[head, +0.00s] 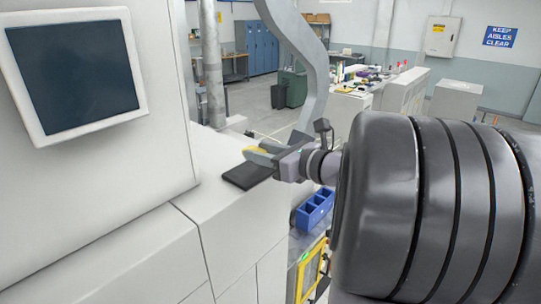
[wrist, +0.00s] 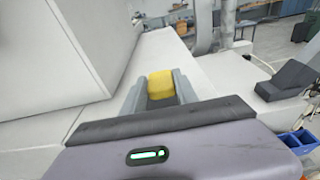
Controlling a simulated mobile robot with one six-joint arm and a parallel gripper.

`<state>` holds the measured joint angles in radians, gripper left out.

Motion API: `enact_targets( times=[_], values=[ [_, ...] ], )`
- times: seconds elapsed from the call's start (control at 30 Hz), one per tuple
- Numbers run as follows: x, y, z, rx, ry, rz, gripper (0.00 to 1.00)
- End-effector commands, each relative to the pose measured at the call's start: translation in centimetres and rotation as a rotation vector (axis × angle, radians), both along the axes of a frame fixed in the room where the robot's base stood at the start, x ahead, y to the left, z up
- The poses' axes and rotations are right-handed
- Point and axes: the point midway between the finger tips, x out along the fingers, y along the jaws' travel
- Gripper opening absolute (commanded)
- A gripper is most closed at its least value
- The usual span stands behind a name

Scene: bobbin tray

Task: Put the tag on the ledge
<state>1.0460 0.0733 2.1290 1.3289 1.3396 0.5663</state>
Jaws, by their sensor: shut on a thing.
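My gripper (head: 262,153) reaches in from the right, over the white ledge (head: 215,205) along the machine. It is shut on a yellow piece, which I take to be the tag (head: 256,149). In the wrist view the yellow tag (wrist: 161,84) sits between the two grey fingers of my gripper (wrist: 158,88), with its far end showing past them. The white ledge (wrist: 75,122) runs beneath and beyond it. The tag looks held above the surface, but I cannot tell the exact gap.
A tall machine wall with a screen (head: 75,75) stands left of the ledge. A blue bin (head: 314,209) stands lower right, past the ledge's edge. The near ledge is clear.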

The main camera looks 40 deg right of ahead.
Motion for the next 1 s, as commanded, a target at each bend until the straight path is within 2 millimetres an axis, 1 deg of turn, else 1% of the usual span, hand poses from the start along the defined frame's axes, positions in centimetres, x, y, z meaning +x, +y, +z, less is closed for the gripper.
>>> enact_targets(
  times=[0.03,0.1,0.13,0.17,0.33,0.37,0.43,0.47,0.73,0.8,0.87,0.97,1.0],
  values=[
    [-0.2,0.1,-1.4,-0.001,0.0,-0.004,0.0],
    [-0.6,0.4,-3.4,0.0,0.0,-0.011,0.0],
    [-0.7,0.4,-3.9,0.0,0.0,-0.013,0.0],
    [-0.8,0.5,-4.1,0.0,0.0,-0.015,0.0],
    [-0.8,0.5,-3.5,-0.001,0.0,-0.015,0.0],
    [-0.8,0.5,-3.5,-0.001,0.0,-0.015,0.41],
    [-0.8,0.5,-3.5,-0.001,0.0,-0.015,0.55],
    [-0.8,0.5,-3.5,-0.001,0.0,-0.015,0.57],
    [-0.8,0.5,-3.5,-0.001,0.0,-0.015,0.57],
    [-1.1,0.4,-3.4,-0.001,-0.001,-0.017,0.57],
    [-1.8,0.3,-3.4,-0.002,-0.002,-0.018,0.57],
    [-3.9,0.1,-3.2,-0.003,-0.001,-0.021,0.57],
    [-4.8,0.0,-3.0,-0.004,-0.001,-0.021,0.57]
  ],
)
